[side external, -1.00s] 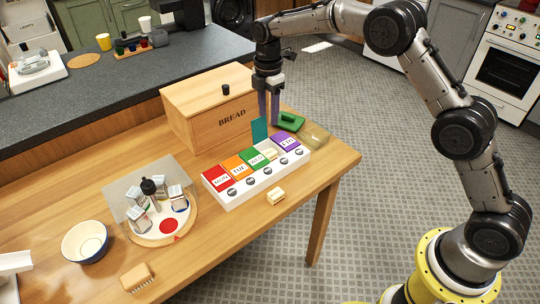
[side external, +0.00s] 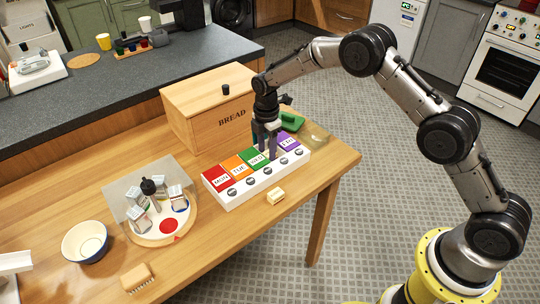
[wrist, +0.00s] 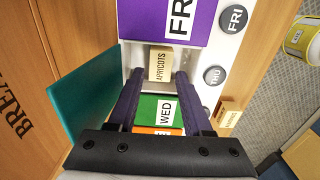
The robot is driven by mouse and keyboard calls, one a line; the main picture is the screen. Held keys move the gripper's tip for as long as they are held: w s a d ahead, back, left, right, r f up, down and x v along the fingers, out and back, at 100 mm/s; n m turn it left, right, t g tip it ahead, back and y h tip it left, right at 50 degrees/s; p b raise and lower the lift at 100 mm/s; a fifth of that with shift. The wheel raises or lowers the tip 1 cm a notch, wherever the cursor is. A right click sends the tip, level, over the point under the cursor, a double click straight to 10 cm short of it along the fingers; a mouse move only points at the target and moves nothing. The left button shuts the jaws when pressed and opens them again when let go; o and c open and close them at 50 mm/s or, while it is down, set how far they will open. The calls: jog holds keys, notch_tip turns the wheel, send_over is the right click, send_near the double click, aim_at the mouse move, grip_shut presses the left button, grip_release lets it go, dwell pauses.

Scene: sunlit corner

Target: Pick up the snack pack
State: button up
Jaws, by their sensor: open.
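The white weekday box (side external: 240,196) with coloured lids stands on the wooden table. Its THU compartment is open, with the teal lid (wrist: 88,95) raised on the left in the wrist view. A small cream snack pack labelled APRICOTS (wrist: 160,59) lies in that compartment. My gripper (wrist: 160,78) is open and empty, its fingers spread toward the two sides of the compartment, just short of the pack in the picture. In the side view my gripper (side external: 268,155) is low over the box and hides the pack. Another small pack (side external: 276,196) lies on the table in front.
The wooden bread box (side external: 212,108) stands close behind the weekday box. A green object (side external: 291,121) and a translucent tan one (side external: 314,137) lie near its right end. A round tray (side external: 146,237) with small packs and a bowl (side external: 85,242) are at left.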

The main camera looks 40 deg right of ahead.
jog(key=shift+f, duration=0.35)
jog(key=shift+c, duration=0.3)
grip_shut()
jog(key=shift+r, duration=0.15)
